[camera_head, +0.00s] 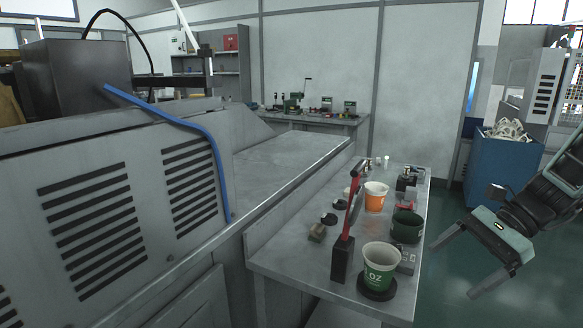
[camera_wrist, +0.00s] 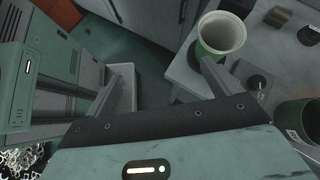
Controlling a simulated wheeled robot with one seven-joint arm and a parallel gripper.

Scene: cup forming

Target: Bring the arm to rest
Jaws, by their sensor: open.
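My gripper (camera_head: 452,271) is open and empty at the right of the head view, its fingers apart and pointing left, over the green floor beside the workbench. In the wrist view my gripper (camera_wrist: 163,66) shows both fingers spread with nothing between them. A green-and-white cup (camera_head: 380,264) stands upright on a black disc (camera_head: 377,290) at the near end of the bench. In the wrist view the cup (camera_wrist: 222,36) lies beyond the right fingertip; I cannot tell the gap there. In the head view the gripper and cup are apart.
The workbench (camera_head: 290,262) also carries an orange-and-white cup (camera_head: 376,197), a dark green container (camera_head: 407,226) and a red-handled tool (camera_head: 348,225). A large grey machine (camera_head: 130,215) fills the left. A blue bin (camera_head: 496,165) stands behind my arm. Floor right of the bench is clear.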

